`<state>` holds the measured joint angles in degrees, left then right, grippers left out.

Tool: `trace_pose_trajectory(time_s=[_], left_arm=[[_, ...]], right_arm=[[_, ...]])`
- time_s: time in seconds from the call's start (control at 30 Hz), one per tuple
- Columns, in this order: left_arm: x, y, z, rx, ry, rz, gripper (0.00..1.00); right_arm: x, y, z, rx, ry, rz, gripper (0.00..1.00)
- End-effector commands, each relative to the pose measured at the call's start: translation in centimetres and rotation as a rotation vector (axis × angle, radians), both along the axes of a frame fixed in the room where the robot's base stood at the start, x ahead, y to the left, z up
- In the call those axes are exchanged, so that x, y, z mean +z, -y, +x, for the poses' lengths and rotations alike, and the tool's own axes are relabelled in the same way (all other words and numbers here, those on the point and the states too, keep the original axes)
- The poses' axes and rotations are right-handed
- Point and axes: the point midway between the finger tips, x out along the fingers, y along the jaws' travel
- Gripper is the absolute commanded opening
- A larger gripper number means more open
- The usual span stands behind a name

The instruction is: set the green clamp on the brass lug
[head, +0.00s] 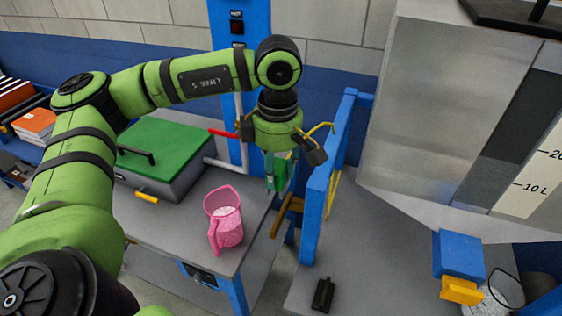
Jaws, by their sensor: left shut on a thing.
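My left gripper (278,160) points down beside the blue upright panel (319,205) and is shut on the green clamp (280,174). The gripper's fingers partly hide the clamp. A brown-gold piece, which looks like the brass lug (287,211), sticks out on the left side of the blue panel. In the picture it lies below the clamp, with a visible gap between them. My right gripper is not in view.
A black block (323,294) lies at the front. A blue-and-yellow fixture (459,256) is at right.

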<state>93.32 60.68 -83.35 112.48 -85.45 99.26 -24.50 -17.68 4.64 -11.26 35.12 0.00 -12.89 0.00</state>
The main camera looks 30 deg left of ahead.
Motion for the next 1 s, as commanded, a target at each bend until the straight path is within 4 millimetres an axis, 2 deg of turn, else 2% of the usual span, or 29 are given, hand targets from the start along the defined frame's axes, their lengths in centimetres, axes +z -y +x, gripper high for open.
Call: trace_pose_trajectory(time_s=[0.07, 0.17, 0.27, 0.43, 0.53, 0.87, 1.0], left_arm=[[-0.6, 0.0, 0.0, 0.000, 0.001, 0.000, 0.01], [-1.4, 0.0, 0.0, 0.000, 0.001, 0.001, 0.01], [-2.2, 0.0, 0.0, 0.000, 0.002, 0.001, 0.01], [-3.5, 0.0, 0.0, 0.000, 0.002, 0.000, 0.01], [-4.4, 0.0, 0.0, 0.000, 0.001, 0.001, 0.01], [-7.0, 0.0, 0.0, 0.000, 0.002, 0.000, 0.01], [-8.4, 0.0, 0.0, 0.000, 0.001, 0.000, 0.01]], right_arm=[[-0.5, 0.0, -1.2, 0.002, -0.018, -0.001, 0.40], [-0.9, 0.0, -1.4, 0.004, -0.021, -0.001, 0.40], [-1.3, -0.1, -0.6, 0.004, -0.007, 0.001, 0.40], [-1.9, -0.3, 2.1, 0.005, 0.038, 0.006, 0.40], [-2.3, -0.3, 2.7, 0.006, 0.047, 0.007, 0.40], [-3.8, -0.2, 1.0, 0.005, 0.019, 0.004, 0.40], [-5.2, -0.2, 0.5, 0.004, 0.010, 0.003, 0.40]])
